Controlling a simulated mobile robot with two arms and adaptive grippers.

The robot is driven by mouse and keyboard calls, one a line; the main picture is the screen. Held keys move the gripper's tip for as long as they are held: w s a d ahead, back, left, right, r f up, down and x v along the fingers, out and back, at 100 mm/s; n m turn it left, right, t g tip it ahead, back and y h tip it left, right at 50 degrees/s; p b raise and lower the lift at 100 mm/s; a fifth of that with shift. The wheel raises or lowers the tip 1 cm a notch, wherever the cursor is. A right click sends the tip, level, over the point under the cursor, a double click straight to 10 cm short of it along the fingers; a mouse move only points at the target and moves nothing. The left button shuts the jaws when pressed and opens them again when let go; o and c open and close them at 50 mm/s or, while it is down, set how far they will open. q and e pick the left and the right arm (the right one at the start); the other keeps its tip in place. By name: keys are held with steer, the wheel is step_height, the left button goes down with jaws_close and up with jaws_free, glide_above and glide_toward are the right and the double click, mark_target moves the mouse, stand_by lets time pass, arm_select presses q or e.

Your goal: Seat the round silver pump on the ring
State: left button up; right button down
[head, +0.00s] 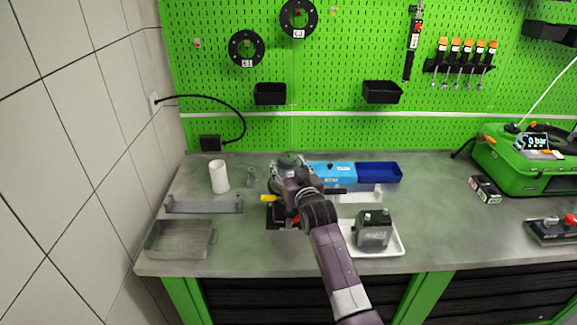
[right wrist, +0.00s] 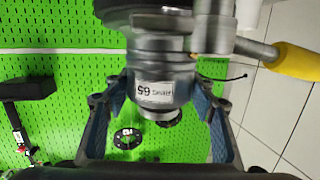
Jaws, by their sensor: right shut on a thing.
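The round silver pump (right wrist: 158,60) fills the upper middle of the right wrist view, with a white label reading "RING 65" upside down. In the head view its round top (head: 290,160) shows just behind my right gripper (head: 297,181). The gripper's two fingers stand on either side of the pump and are shut on it. A dark round part (right wrist: 145,8) shows at the pump's lower end; I cannot tell whether it is a ring or the pump's own flange. The contact below the pump is hidden. A yellow handle (right wrist: 295,62) sits beside the pump. My left gripper is out of view.
Black numbered rings (head: 246,48) hang on the green pegboard. A dark grey block-shaped unit (head: 373,230) stands in a white tray to the right. A blue bin (head: 380,172) is behind, a white cylinder (head: 219,177) and a grey tray (head: 180,240) are left.

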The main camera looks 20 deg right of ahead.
steer(key=c, duration=1.2)
jaws_free()
steer(key=shift+r, duration=0.4)
steer(key=shift+c, duration=0.2)
steer(key=o, duration=0.5)
steer(key=shift+s, duration=0.1)
steer(key=shift+c, duration=0.2)
steer(key=shift+s+f, duration=0.1)
steer(key=shift+f, duration=0.6)
steer(key=s+r, duration=0.2)
steer(key=s, duration=0.9)
steer(key=shift+s+a+r, duration=0.3)
steer(key=shift+s+r, duration=0.05)
steer(key=shift+s, duration=0.05)
